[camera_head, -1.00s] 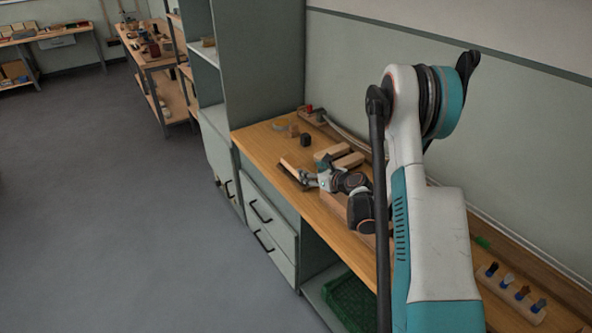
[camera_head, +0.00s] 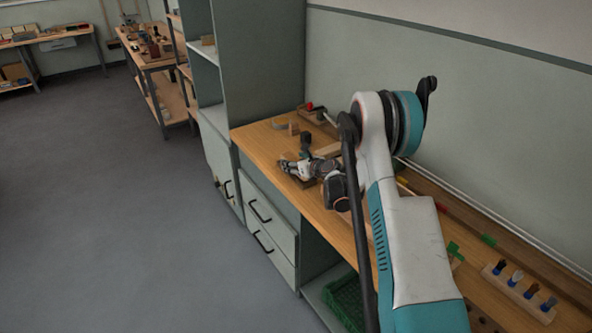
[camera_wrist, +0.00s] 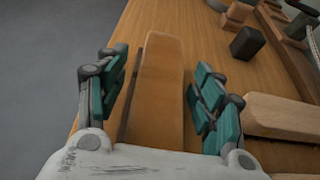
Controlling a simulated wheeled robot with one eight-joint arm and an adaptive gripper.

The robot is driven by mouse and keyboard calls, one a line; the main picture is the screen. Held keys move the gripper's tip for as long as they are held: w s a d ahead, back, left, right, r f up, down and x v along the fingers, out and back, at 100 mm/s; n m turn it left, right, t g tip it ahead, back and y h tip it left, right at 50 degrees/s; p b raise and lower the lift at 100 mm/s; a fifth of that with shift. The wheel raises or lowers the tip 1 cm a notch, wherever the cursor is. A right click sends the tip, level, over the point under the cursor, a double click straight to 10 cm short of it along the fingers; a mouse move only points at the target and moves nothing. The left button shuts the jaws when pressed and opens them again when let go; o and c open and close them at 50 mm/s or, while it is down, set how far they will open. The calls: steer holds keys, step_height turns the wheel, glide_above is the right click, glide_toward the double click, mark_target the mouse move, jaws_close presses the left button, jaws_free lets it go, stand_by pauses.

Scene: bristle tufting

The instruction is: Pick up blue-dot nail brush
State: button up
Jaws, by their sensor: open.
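A long wooden-backed block (camera_wrist: 160,90), which looks like a brush, lies on the workbench near its front edge. No blue dot shows on it, so I cannot tell if it is the blue-dot nail brush. My gripper (camera_wrist: 160,72) is open, with one teal-padded finger on each side of this block, apparently not pressing on it. In the head view my gripper (camera_head: 291,168) is small, low over the bench, and hides most of the block. A second pale wooden block (camera_wrist: 285,115) lies to the right in the wrist view.
A dark block (camera_wrist: 247,42) stands ahead to the right, with small wooden pieces (camera_wrist: 237,14) beyond. The bench's front edge is close on the left. A rack of several coloured-handled tools (camera_head: 518,291) sits at the near right of the bench (camera_head: 262,142).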

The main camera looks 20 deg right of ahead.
steer(key=shift+w, duration=0.15)
steer(key=c, duration=1.3)
steer(key=shift+o, duration=0.2)
